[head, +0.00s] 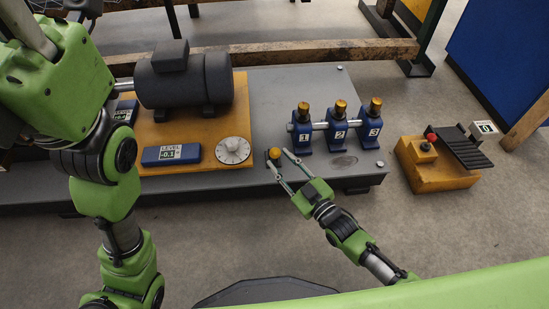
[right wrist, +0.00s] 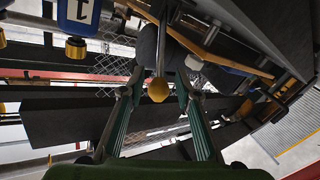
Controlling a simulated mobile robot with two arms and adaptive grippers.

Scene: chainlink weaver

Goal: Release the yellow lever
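The yellow lever shows as a round yellow knob (head: 274,153) on the grey plate, right of the white dial. In the right wrist view the yellow knob (right wrist: 158,89) sits at the end of a thin rod. My right gripper (head: 278,157) is open, with one finger on each side of the knob. In the right wrist view, gaps show between the knob and both fingers of the right gripper (right wrist: 157,84). My left arm comes down the left side of the head view, and its gripper is out of frame.
Blue blocks numbered 1 (head: 303,140), 2 (head: 338,138) and 3 (head: 373,133) stand behind the right gripper. A grey motor (head: 183,80), a dial (head: 233,150) and a blue level display (head: 170,155) are on the left. A yellow pedal box (head: 440,178) stands on the floor at right.

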